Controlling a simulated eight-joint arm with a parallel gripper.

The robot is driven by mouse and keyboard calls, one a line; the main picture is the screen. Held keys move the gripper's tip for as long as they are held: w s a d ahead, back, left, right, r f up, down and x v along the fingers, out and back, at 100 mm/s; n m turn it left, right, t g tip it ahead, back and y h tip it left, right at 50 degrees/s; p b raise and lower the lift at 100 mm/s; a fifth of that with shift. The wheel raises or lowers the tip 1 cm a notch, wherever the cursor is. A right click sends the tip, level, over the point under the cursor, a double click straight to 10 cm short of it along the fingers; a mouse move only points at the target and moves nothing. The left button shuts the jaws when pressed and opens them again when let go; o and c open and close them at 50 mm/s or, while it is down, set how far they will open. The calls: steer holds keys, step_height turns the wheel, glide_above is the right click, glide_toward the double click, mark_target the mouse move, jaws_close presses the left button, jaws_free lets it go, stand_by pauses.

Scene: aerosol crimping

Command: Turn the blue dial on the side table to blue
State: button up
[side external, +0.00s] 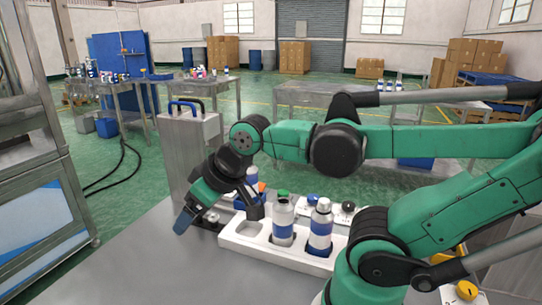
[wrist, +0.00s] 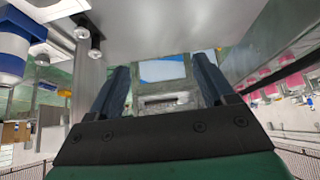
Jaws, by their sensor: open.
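My gripper (side external: 217,216) is low over the grey table, at the left end of a white tray, with its fingers apart. In the wrist view, the two dark blue fingers (wrist: 162,78) are spread with nothing held between them. A small round blue knob (side external: 312,199) shows on a pale panel behind the tray, to the right of my gripper and apart from it. It may be the blue dial; its markings and setting are too small to read. The knob cannot be made out in the wrist view.
The white tray (side external: 230,236) holds bottles with blue bands (side external: 283,226), (side external: 320,232). A black knob (side external: 348,206) is beside the blue one. A yellow knob (side external: 467,290) is at the lower right. A grey metal case (side external: 185,150) stands behind my gripper. The front-left table is clear.

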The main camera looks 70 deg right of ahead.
step_height(320, 180, up, 4)
steer(key=n+g+h, duration=0.2)
steer(key=n+g, duration=0.4)
steer(key=g, duration=0.5)
glide_above(313, 197)
steer(key=w+a, duration=0.1)
steer(key=w, duration=0.1)
steer(key=f, duration=1.2)
steer(key=shift+w+a+f, duration=0.1)
steer(key=shift+w+f, duration=0.1)
steer(key=shift+f, duration=0.1)
steer(key=x, duration=0.5)
steer(key=shift+s+f, duration=0.1)
steer(key=shift+f, duration=0.2)
